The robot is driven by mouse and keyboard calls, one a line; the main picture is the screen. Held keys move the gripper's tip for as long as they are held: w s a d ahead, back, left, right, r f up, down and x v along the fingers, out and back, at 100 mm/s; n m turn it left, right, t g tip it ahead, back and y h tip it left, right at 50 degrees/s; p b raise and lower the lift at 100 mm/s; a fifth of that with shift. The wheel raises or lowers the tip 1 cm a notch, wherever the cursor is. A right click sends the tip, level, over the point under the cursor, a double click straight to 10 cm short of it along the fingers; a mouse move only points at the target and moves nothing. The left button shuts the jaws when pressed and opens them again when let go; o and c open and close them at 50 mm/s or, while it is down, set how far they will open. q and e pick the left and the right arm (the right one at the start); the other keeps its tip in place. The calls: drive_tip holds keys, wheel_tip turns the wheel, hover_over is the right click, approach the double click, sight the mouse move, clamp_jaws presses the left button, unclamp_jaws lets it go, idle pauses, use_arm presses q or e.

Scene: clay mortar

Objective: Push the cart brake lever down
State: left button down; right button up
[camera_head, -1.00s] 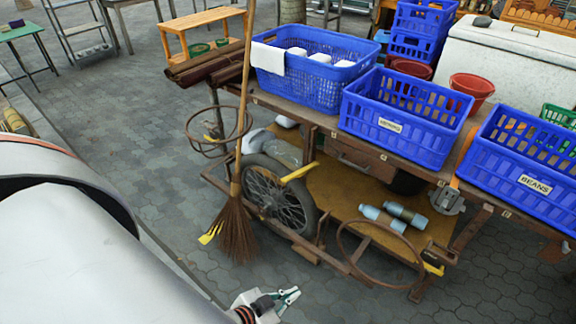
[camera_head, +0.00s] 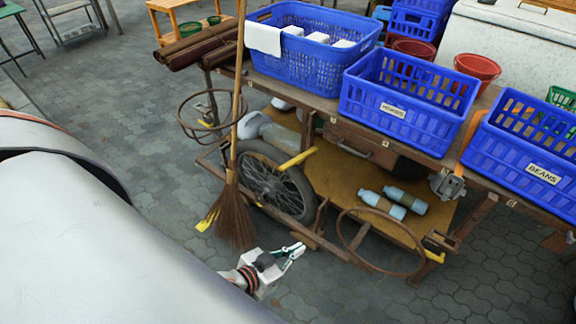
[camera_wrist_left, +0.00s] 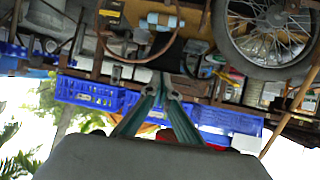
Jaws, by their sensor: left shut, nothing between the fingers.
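The wooden cart (camera_head: 350,180) stands in the middle of the head view. A yellow lever (camera_head: 298,159), which looks like the brake lever, slants up to the right over its spoked wheel (camera_head: 272,185). My left gripper (camera_head: 296,250) is low in the picture, below the wheel and in front of the cart's lower frame. Its green-grey fingers are shut and empty, and appear apart from the lever. The left wrist view looks upside down; the shut fingers (camera_wrist_left: 163,85) point at the cart and the wheel (camera_wrist_left: 268,35) is upper right. I cannot make out the lever there. My right gripper is not in view.
A broom (camera_head: 236,195) stands upright left of the wheel. Rusty rings (camera_head: 205,132) stick out from the frame. Blue crates (camera_head: 405,110) stand on the cart top, and bottles (camera_head: 392,203) lie on its lower shelf. Paving is clear at the front left.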

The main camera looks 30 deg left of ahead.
use_arm(q)
drive_tip(key=w+a+r+n+t+y+b, duration=0.1)
drive_tip(key=w+a+r+n+t+y, duration=0.55)
drive_tip(key=w+a+r+n, duration=0.8)
drive_tip(key=w+a+n+g+y+b, duration=0.15)
drive_tip(key=a+n+g+y, duration=0.3)
drive_tip(key=a+n, duration=0.5)
drive_tip(key=w+a+n+g+y, duration=0.35)
drive_tip(key=a+n+y, duration=0.25)
drive_tip(key=a+n, duration=0.3)
wheel_tip(320, 180, down, 10)
drive_tip(key=w+n+g+h, duration=0.3)
drive_tip(key=n+g+h, duration=0.3)
drive_tip(key=n, duration=0.1)
drive_tip(key=w+d+f+n+h+b, duration=0.1)
drive_tip(key=w+d+h, duration=0.3)
drive_tip(key=d, duration=0.7)
drive_tip(key=h, duration=0.2)
drive_tip(key=shift+d+f+h, duration=0.2)
drive_tip(key=shift+d+h, duration=0.1)
drive_tip(key=shift+h, duration=0.1)
